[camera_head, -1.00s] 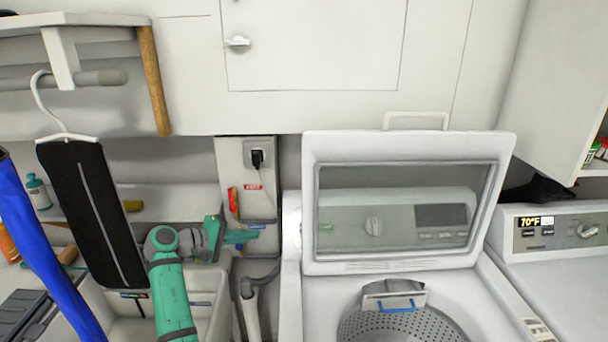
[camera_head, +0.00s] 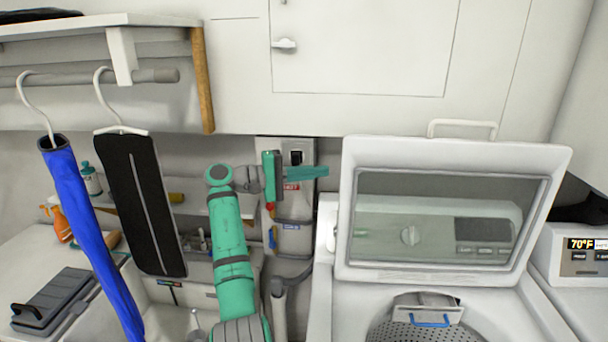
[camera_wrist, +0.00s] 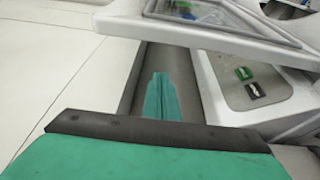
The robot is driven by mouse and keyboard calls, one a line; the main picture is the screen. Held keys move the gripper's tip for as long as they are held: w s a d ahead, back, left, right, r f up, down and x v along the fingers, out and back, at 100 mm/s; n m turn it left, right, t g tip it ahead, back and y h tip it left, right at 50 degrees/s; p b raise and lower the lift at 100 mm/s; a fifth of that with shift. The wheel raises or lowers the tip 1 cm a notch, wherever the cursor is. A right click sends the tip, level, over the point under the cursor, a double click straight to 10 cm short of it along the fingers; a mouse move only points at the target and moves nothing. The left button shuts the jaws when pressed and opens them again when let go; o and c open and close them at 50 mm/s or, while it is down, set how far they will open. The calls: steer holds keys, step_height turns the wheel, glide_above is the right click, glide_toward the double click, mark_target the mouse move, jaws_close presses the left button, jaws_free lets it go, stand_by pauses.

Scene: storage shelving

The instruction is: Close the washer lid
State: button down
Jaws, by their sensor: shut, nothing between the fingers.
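The washer lid (camera_head: 345,230) stands raised, a white frame around a glass window, with a white handle (camera_head: 464,124) along its top edge. Its edge also shows close by at the upper right in the wrist view (camera_wrist: 205,32). Below it the washer (camera_head: 325,305) is open and part of its perforated drum (camera_head: 410,330) shows. My gripper (camera_head: 322,172) is shut and empty, pointing right, just left of the lid's upper left side in the head view. In the wrist view the shut green fingers (camera_wrist: 161,98) are apart from the lid.
A white wall cabinet (camera_head: 365,45) is above and behind. An outlet panel (camera_head: 297,225) is behind my gripper. A second machine (camera_head: 580,255) stands right of the washer.

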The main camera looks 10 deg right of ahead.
steer(key=shift+s+d, duration=1.5)
steer(key=shift+s, duration=0.3)
